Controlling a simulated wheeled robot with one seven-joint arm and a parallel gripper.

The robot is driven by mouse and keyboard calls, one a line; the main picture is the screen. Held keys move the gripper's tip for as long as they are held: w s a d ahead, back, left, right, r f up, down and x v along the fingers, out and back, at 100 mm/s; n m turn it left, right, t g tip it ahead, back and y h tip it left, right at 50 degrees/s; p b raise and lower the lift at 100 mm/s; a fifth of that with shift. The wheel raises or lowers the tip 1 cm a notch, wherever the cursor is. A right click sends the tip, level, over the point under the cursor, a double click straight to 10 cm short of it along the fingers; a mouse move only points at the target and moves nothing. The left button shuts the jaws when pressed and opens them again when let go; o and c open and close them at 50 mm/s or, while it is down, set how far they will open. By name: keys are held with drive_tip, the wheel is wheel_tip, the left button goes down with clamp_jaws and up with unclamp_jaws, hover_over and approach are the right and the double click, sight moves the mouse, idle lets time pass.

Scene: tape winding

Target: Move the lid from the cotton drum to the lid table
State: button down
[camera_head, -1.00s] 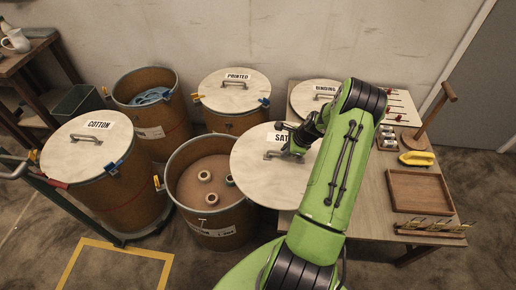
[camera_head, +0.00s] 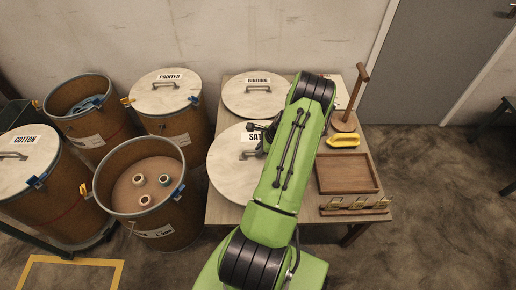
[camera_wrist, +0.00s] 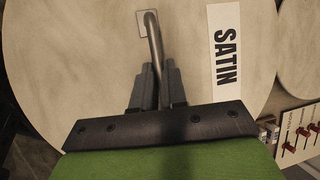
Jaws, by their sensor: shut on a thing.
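The cotton lid (camera_head: 38,158), pale and round with a metal handle and a COTTON label, lies on the brown cotton drum (camera_head: 62,210) at the left in the head view. The lid table (camera_head: 219,213) stands right of the drums. My gripper (camera_head: 262,140) is over this table, far from the cotton lid. It is shut on the handle of the satin lid (camera_head: 228,180). In the wrist view, my fingers (camera_wrist: 154,78) close around that handle beside the SATIN label on the satin lid (camera_wrist: 90,60). I cannot tell whether the satin lid touches the table.
The binding lid (camera_head: 240,100) lies at the table's back. An open drum (camera_head: 155,222) holding several spools stands left of the table. The printed drum (camera_head: 186,130) is lidded; another open drum (camera_head: 105,137) holds blue material. A wooden tray (camera_head: 348,187) and yellow object (camera_head: 342,141) occupy the table's right.

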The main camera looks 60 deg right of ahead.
wheel_tip(320, 180, down, 12)
drive_tip(key=b, duration=0.8)
drive_tip(key=shift+d+r, duration=0.1)
drive_tip(key=shift+r, duration=0.1)
drive_tip(key=c, duration=1.1)
unclamp_jaws()
drive_tip(key=shift+r, duration=0.1)
drive_tip(key=shift+s, duration=0.1)
drive_tip(key=p+v, duration=0.5)
drive_tip(key=v, duration=1)
drive_tip(key=shift+s+r, duration=0.15)
drive_tip(key=shift+r, duration=0.15)
